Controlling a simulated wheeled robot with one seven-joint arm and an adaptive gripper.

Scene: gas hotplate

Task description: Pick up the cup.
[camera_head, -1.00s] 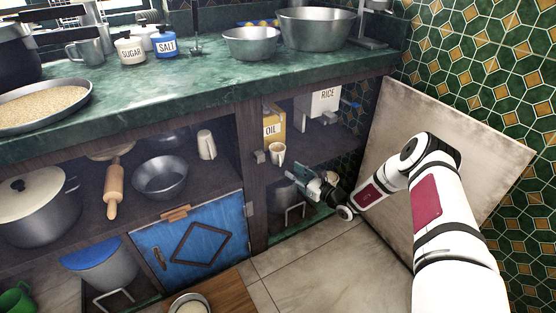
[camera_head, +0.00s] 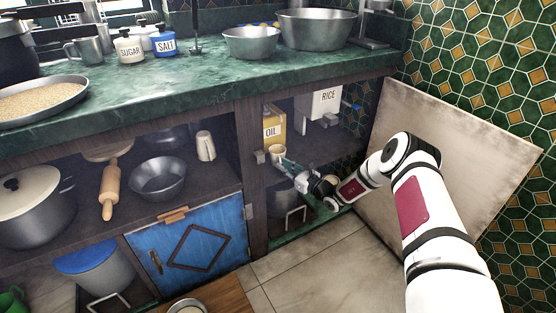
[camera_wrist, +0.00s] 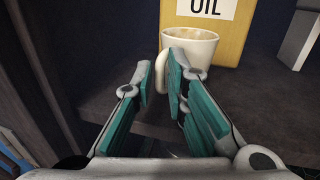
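The cream cup (camera_wrist: 203,45) stands upright on the cabinet shelf, just in front of the oil box, in the wrist view. Its handle points toward the left, toward me. My gripper (camera_wrist: 162,76) is open, its teal-padded fingers on either side of the handle. The right finger overlaps the cup's side in the picture, and I cannot tell whether it touches. In the head view the cup (camera_head: 277,151) shows its rim above my gripper (camera_head: 285,166), which partly covers it.
The yellow oil box (camera_head: 273,123) stands right behind the cup. A cabinet post (camera_head: 249,140) is close on the left. A rice box (camera_head: 325,101) is farther right on the shelf. The green counter (camera_head: 200,88) overhangs the shelf.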

